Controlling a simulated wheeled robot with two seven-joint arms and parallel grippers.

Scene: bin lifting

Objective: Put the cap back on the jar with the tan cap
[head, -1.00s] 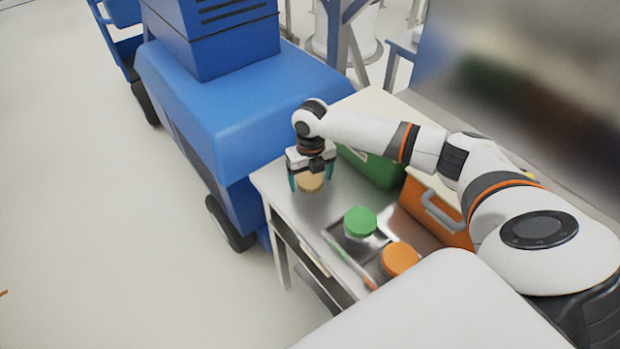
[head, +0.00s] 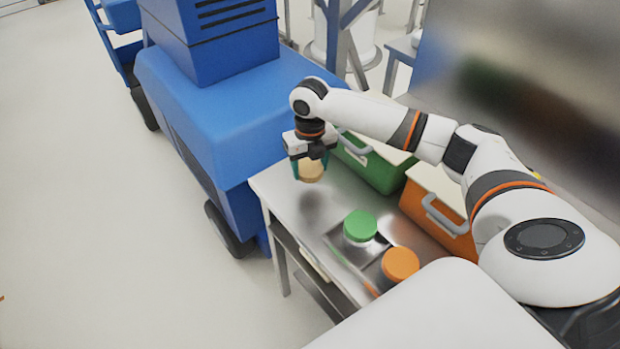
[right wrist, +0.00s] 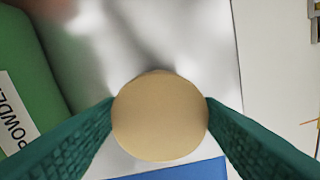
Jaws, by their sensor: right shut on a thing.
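My right gripper (head: 311,166) is at the far left end of the metal table, pointing down. Its teal fingers are shut on the tan cap (head: 310,173), which looks held above the tabletop. In the right wrist view the cap (right wrist: 160,117) is a round tan disc, with a finger against its left and right sides. A slightly darker edge shows at the disc's top; I cannot tell whether it is the cap's side or something below. No tan-capped jar can be made out apart from the cap. My left gripper is not in view.
A green-capped jar (head: 360,226) and an orange lid (head: 400,264) are nearer on the table (head: 300,205), by a dark tray. A blue machine (head: 215,110) borders the table's left.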

